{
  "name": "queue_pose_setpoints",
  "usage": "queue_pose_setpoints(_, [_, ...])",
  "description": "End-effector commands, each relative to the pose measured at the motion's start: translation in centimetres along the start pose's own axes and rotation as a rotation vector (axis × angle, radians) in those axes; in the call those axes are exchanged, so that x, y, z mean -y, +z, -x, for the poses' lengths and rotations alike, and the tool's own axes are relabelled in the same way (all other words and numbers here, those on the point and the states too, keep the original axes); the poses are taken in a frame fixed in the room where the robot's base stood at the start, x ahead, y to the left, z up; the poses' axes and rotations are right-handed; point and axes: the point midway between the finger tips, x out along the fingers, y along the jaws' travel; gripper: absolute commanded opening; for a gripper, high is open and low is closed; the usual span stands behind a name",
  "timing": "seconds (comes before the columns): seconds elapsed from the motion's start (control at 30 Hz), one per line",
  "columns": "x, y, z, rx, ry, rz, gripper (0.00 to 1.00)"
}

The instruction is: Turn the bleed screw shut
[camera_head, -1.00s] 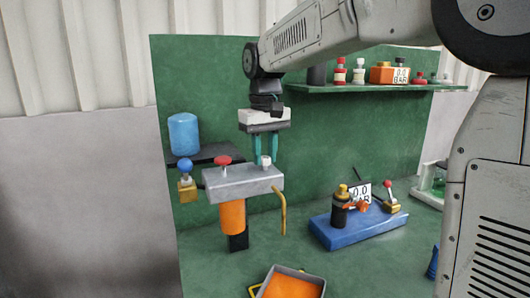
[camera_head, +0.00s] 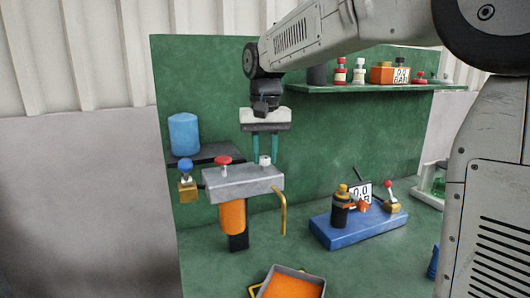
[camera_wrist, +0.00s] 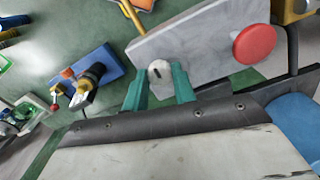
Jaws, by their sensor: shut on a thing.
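The bleed screw (camera_head: 265,161) is a small white knob on top of the grey metal block (camera_head: 235,185), near its right end. In the wrist view the bleed screw (camera_wrist: 158,71) shows a dark slot across its face. My gripper (camera_head: 265,153) points straight down over it, with its two teal fingers on either side of the screw. In the wrist view my gripper (camera_wrist: 160,78) is shut on the screw's sides. The exact contact is small and partly hidden by the fingers.
A red knob (camera_head: 223,160) stands on the block left of the screw. A blue-knobbed brass valve (camera_head: 186,182) sits further left. A yellow bent pipe (camera_head: 284,212) hangs at the right. An orange-filled tray (camera_head: 318,281) lies below. A blue base (camera_head: 330,236) with a gauge stands right.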

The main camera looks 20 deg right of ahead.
Motion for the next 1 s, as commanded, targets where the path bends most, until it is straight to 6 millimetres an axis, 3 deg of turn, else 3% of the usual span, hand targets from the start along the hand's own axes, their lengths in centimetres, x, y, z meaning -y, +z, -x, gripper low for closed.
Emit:
queue_pose_setpoints(0.17, [0.0, -0.1, 0.1, -0.004, -0.001, 0.000, 0.04])
queue_pose_setpoints(0.2, [0.0, -0.1, 0.1, -0.003, -0.001, 0.000, 0.38])
queue_pose_setpoints(0.23, [0.0, -0.1, 0.1, -0.003, -0.001, 0.000, 0.46])
queue_pose_setpoints(0.27, [0.0, 0.0, 0.1, -0.003, -0.001, 0.000, 0.48])
queue_pose_setpoints(0.6, [0.0, -0.1, 0.6, -0.002, -0.001, 0.001, 0.48])
queue_pose_setpoints(1.0, [0.0, -0.1, 6.7, -0.003, -0.001, 0.000, 0.48])
